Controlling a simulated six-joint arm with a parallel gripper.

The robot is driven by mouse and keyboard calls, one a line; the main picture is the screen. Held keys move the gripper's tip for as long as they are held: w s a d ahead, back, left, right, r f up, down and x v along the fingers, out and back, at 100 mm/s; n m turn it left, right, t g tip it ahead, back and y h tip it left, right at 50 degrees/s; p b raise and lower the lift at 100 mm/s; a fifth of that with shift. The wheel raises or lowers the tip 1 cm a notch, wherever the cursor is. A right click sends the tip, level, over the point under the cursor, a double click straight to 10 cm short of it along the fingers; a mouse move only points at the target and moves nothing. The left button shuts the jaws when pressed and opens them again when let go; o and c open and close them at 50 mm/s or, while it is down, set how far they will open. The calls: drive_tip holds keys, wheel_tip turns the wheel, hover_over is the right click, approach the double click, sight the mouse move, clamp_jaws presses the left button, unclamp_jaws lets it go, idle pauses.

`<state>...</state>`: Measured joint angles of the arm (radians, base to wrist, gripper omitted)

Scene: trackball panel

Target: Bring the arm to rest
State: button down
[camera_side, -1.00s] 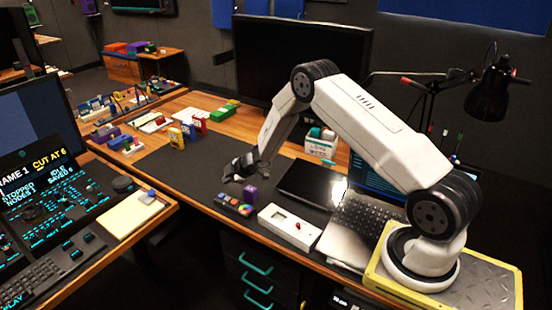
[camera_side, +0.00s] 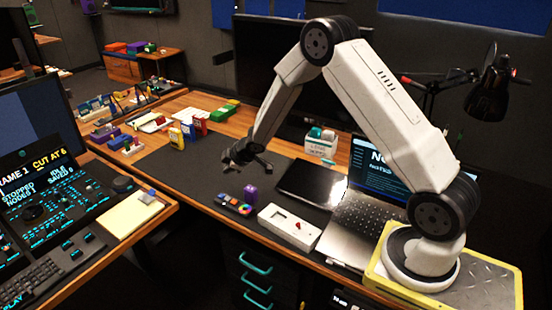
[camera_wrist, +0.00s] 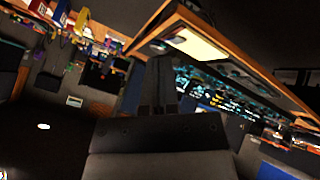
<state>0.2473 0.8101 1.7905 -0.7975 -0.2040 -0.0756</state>
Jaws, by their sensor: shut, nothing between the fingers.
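My gripper (camera_side: 240,157) hangs empty above the dark desk mat (camera_side: 190,170), left of the laptop and above the small panel with coloured buttons (camera_side: 233,205). It is small and dark in the side view, and its fingers are shut with nothing between them. In the wrist view my gripper (camera_wrist: 158,85) is a dark shape in the middle, pointing towards the desks. My arm rises from its base at the right, bends at a high elbow and slopes down to the gripper.
A white box (camera_side: 321,142) and a monitor stand behind. The mat's left part is clear.

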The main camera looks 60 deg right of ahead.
drive_tip(key=s+a+r+m+g, duration=0.1)
drive_tip(key=s+a+r+m, duration=0.1)
drive_tip(key=s, duration=0.7)
drive_tip(key=s+a+r+m+g, duration=0.2)
drive_tip(key=s+a+r+m, duration=0.1)
drive_tip(key=s, duration=0.6)
drive_tip(key=s+a+r+m+g, duration=0.2)
drive_tip(key=s+a+r, duration=0.2)
drive_tip(key=s, duration=0.5)
drive_tip(key=shift+a+m, duration=0.3)
drive_tip(key=shift+a, duration=0.85)
